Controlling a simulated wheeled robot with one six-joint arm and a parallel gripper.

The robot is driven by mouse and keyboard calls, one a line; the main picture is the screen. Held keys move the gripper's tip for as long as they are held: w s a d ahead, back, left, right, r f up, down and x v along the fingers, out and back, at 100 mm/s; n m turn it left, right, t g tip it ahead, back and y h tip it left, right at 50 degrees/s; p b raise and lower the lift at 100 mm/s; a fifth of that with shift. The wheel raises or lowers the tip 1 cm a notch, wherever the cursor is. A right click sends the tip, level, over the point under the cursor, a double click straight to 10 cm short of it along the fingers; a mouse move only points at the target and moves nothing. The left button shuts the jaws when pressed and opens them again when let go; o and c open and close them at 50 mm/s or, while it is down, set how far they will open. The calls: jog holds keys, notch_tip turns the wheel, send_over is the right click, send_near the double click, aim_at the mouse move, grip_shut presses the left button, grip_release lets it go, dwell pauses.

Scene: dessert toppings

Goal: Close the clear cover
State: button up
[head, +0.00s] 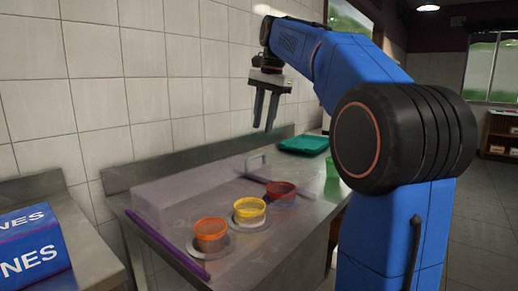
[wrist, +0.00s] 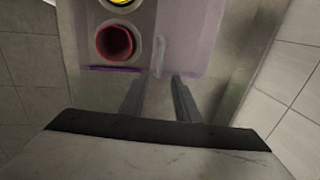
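The clear cover (head: 180,187) is a see-through, faintly lavender panel at the wall side of the counter, behind the topping bowls. Its grey handle (head: 256,161) stands at the far right end of the panel. In the wrist view the cover (wrist: 196,30) lies right of the bowls, with the handle (wrist: 160,58) near its lower edge. How far the cover is tilted is hard to tell. My gripper (head: 265,128) hangs above the handle, fingers pointing down, apart and empty. In the wrist view the fingertips (wrist: 159,80) are spread just below the handle, not visibly touching it.
Orange (head: 210,234), yellow (head: 250,210) and red (head: 281,194) bowls sit in counter holes. A purple strip (head: 168,244) edges the near side. A green tray (head: 303,144) lies beyond. A blue box (head: 30,245) is at left. A tiled wall (head: 100,90) stands behind.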

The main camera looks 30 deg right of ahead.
aim_at(259, 156)
jog(key=f, duration=0.3)
jog(key=w+f, duration=0.1)
jog(key=f, duration=0.5)
jog(key=shift+w+a, duration=0.3)
jog(key=shift+a, duration=0.05)
jog(key=shift+c, duration=0.5)
grip_shut()
